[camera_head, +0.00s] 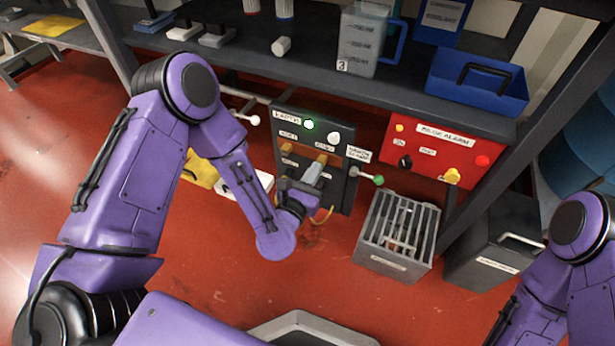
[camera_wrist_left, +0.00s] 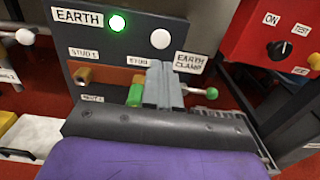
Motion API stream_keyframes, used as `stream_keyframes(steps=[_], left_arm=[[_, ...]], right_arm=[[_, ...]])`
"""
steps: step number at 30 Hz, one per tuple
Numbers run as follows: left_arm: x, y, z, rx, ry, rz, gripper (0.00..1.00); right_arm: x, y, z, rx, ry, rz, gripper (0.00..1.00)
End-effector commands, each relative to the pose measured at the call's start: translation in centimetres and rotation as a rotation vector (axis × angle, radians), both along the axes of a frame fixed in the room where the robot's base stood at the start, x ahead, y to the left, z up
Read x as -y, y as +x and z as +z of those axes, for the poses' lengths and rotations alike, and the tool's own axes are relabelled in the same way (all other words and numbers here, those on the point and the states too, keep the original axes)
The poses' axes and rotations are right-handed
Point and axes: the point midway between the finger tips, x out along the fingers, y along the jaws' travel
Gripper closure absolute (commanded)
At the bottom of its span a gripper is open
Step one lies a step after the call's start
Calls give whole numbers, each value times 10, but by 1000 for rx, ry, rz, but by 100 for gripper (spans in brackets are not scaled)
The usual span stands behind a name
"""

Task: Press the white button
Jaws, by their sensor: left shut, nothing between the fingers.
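The white button (camera_head: 334,138) is a round knob at the upper right of a dark panel (camera_head: 343,190) labelled EARTH. It also shows in the left wrist view (camera_wrist_left: 160,39), right of a lit green lamp (camera_wrist_left: 117,23). My left gripper (camera_head: 314,170) is shut and empty in front of the panel, below the button. In the left wrist view its grey fingers (camera_wrist_left: 160,75) point up toward the button, with a gap between tips and button in the picture. The fingers hide much of the stud label below the button. My right gripper is out of view.
Brass studs, one at the left (camera_head: 287,147), stick out of the panel. A lever with a green ball (camera_head: 378,180) is at its right. A red alarm box (camera_head: 440,150), a grey slotted crate (camera_head: 372,232) and a shelf edge (camera_head: 300,75) are close by.

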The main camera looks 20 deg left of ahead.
Motion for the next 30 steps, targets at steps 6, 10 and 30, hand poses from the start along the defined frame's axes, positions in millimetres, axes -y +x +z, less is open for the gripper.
stream_keyframes(steps=[6, 10, 30], left_arm=[[-2, -28, 0, -1, 1, 0, 100], [-2, -32, 0, -1, 0, 0, 100], [7, -36, -20, -51, 530, -79, 100]], right_arm=[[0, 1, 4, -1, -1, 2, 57], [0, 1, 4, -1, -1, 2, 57], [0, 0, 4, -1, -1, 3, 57]])
